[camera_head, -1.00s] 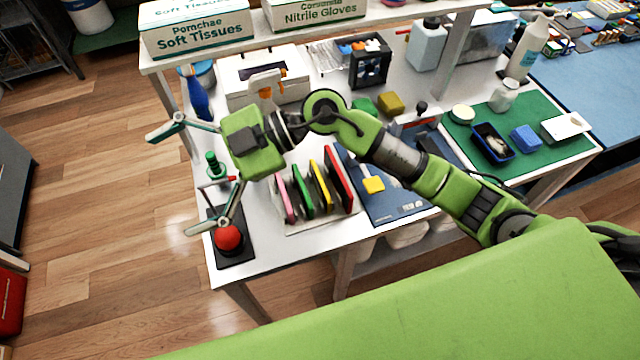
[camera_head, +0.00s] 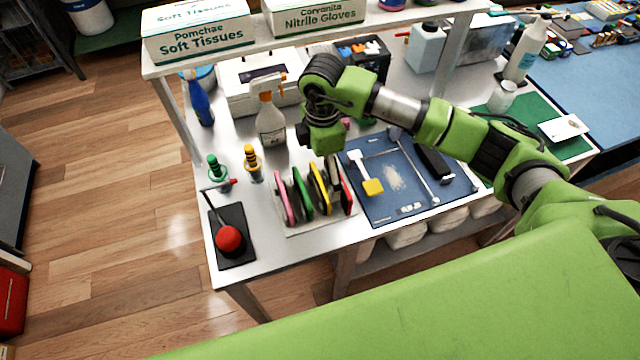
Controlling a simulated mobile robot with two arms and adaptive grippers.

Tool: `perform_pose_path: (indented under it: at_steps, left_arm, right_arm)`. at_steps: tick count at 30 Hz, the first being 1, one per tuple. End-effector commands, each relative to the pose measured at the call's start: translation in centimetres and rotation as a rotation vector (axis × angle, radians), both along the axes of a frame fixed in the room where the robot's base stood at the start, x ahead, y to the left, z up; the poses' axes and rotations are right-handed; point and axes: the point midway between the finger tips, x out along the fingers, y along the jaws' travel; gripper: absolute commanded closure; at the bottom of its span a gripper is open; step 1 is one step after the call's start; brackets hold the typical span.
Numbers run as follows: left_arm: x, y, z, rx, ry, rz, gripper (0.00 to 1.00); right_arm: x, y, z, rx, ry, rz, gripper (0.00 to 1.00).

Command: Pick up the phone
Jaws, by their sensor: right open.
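Several phones stand on edge in a white rack (camera_head: 318,224) near the table's front: a pink one (camera_head: 284,197), a green one (camera_head: 302,193), a yellow one (camera_head: 320,190) and a red one (camera_head: 346,197). My right gripper (camera_head: 335,178) points down over the rack's right part, at the yellow and red phones. It is open; its fingers are small and partly hidden, and I cannot tell whether they touch a phone. A dark, flat, phone-like object (camera_head: 432,162) lies on the blue mat (camera_head: 395,205). My left gripper is not in view.
A yellow-ended scraper (camera_head: 372,186) lies on the mat. A spray bottle (camera_head: 270,122) stands behind, below the shelf with boxes (camera_head: 198,38).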

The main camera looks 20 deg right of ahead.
Motion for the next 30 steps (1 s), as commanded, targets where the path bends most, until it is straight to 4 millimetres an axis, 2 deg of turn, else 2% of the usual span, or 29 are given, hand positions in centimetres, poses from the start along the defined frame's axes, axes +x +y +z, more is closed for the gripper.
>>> perform_pose_path:
  at_steps: [3,10,14,18,27,30]
  left_arm:
    - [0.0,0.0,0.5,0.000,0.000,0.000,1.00]
    - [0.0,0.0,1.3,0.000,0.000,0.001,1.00]
    - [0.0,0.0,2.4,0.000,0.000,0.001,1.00]
    - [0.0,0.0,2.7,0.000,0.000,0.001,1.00]
    - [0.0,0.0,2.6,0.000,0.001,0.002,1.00]
    - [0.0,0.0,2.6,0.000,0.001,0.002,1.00]
  right_arm:
    - [0.0,0.0,-1.5,0.000,0.002,0.001,0.00]
    - [0.0,0.2,-3.1,0.002,0.003,0.001,0.00]
    - [0.1,0.4,-4.9,0.002,0.004,0.002,0.00]
    - [0.2,0.5,-6.9,0.003,0.002,0.002,0.00]
    - [0.2,0.4,-7.5,0.003,-0.001,0.003,0.00]
    - [0.2,0.4,-7.5,0.003,0.000,0.003,0.26]
